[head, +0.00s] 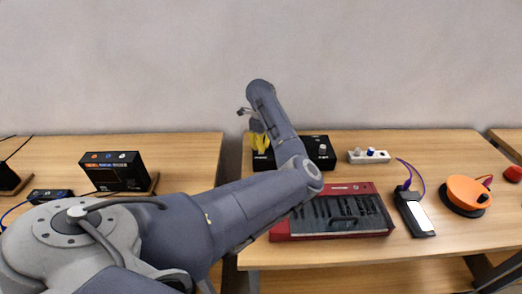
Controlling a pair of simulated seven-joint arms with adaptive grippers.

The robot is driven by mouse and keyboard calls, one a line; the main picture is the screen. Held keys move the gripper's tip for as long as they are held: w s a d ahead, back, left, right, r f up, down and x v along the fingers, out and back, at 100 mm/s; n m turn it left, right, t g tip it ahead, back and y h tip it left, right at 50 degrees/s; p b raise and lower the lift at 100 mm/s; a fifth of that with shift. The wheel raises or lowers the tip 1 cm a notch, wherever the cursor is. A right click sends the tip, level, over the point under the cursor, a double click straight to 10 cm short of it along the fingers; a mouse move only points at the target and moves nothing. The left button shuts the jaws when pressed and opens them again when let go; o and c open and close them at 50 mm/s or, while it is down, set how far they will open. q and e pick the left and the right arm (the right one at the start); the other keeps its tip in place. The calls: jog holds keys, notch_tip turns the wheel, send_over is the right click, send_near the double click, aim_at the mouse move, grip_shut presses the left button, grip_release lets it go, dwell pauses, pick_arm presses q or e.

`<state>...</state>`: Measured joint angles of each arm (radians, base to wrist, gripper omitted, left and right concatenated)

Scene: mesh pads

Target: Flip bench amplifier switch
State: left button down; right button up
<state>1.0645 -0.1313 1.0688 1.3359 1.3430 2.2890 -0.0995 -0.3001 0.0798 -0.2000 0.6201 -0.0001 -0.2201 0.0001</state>
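A black box (317,147) with a light knob stands at the back of the right table, partly hidden behind my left arm. Another black box (125,172) with several knobs and an orange label stands on the left table. I cannot tell for certain which one is the bench amplifier, and no switch is clear. My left gripper (260,144), with yellow fingers, is at the left end of the box on the right table. Its fingers are small and partly covered, so I cannot tell whether they touch the box or how far apart they are. My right gripper is not in view.
A red keyboard (351,188) lies in front of the box, partly under my arm. To the right are a white unit with a blue knob (371,156), a black-and-white device (414,213) with a purple cable, and an orange disc (466,193). A gap separates the tables.

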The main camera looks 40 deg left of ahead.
pick_arm(q)
jog(key=shift+f, duration=1.2)
dwell(0.6)
jog(key=shift+r, duration=3.55)
